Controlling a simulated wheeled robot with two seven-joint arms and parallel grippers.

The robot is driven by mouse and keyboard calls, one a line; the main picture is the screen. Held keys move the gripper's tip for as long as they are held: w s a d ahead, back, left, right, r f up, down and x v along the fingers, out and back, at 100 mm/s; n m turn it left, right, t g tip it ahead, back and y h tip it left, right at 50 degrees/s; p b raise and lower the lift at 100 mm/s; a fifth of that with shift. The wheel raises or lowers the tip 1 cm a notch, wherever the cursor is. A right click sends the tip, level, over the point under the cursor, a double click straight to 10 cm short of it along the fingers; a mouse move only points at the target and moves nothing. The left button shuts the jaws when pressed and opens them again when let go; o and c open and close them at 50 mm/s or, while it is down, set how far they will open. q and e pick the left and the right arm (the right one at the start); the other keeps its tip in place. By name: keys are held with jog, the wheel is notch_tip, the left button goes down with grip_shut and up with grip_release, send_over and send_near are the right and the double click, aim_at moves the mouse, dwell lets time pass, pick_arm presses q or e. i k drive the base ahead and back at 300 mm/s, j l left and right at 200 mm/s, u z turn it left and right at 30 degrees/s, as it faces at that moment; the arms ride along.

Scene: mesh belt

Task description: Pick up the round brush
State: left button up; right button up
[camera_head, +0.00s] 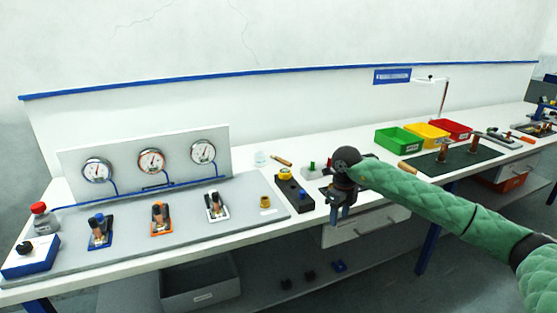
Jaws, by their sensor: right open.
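I cannot make out the round brush for certain. A small wooden-handled tool (282,160) lies at the back of the white bench, and another wooden handle (406,172) lies right of my right arm, partly hidden by it; either is too small to identify. My right gripper (339,219) points down at the bench's front edge, just right of a black block with a yellow top. It is open, and nothing shows between its fingers. My right wrist and green-sleeved arm hide part of the bench behind. My left gripper is not in view.
A grey board (250,232) with valves and gauges (151,161) fills the left. The black block (294,195) stands close left of my gripper. Green (398,138), yellow (427,131) and red (452,128) bins stand behind a dark mat (470,157) at right. A drawer (362,227) sits below.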

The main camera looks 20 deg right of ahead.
aim_at(278, 159)
jog(key=i, duration=1.85)
